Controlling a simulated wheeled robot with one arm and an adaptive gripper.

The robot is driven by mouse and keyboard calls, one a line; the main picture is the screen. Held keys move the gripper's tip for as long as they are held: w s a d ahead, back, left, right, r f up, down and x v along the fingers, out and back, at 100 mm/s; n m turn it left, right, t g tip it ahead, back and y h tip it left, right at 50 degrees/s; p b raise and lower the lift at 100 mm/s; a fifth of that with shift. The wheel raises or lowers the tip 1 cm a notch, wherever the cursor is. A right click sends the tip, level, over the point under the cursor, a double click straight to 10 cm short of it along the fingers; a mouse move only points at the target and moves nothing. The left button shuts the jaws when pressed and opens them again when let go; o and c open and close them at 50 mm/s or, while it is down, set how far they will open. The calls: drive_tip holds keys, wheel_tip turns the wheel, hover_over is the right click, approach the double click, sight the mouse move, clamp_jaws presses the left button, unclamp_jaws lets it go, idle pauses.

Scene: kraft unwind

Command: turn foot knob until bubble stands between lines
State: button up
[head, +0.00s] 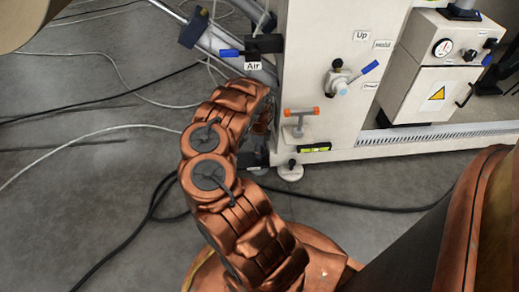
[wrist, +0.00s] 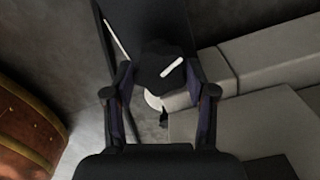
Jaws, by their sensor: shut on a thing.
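In the wrist view my gripper (wrist: 162,92) has its two fingers on either side of a dark foot knob (wrist: 160,62) with a white mark on top. It is shut on this knob. Part of a pale round foot pad (wrist: 152,99) shows below it. In the head view the gripper is mostly hidden behind my copper arm, low at the machine's left corner. The spirit level (head: 315,147) is a small yellow-green vial low on the machine's front. Its bubble and lines are too small to read.
The white machine cabinet (head: 325,60) carries a blue-handled valve (head: 368,68) and an orange-topped clamp (head: 301,112). Another foot (head: 290,171) with a dark knob stands under its front. Cables (head: 120,94) cross the floor.

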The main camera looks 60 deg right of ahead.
drive_tip(key=shift+s+r+n+p, duration=0.1)
drive_tip(key=shift+r+n+p, duration=0.1)
drive_tip(key=shift+n+p, duration=0.85)
drive_tip(key=shift+c, duration=0.2)
drive_tip(key=shift+f+n+p, duration=0.15)
drive_tip(key=shift+n+p, duration=1)
drive_tip(key=shift+n, duration=0.3)
drive_tip(key=o, duration=1.2)
drive_tip(key=shift+c, duration=0.2)
drive_tip(key=r, duration=0.6)
drive_tip(key=shift+w, duration=0.25)
drive_tip(key=shift+s+r, duration=0.15)
drive_tip(key=shift+r, duration=0.6)
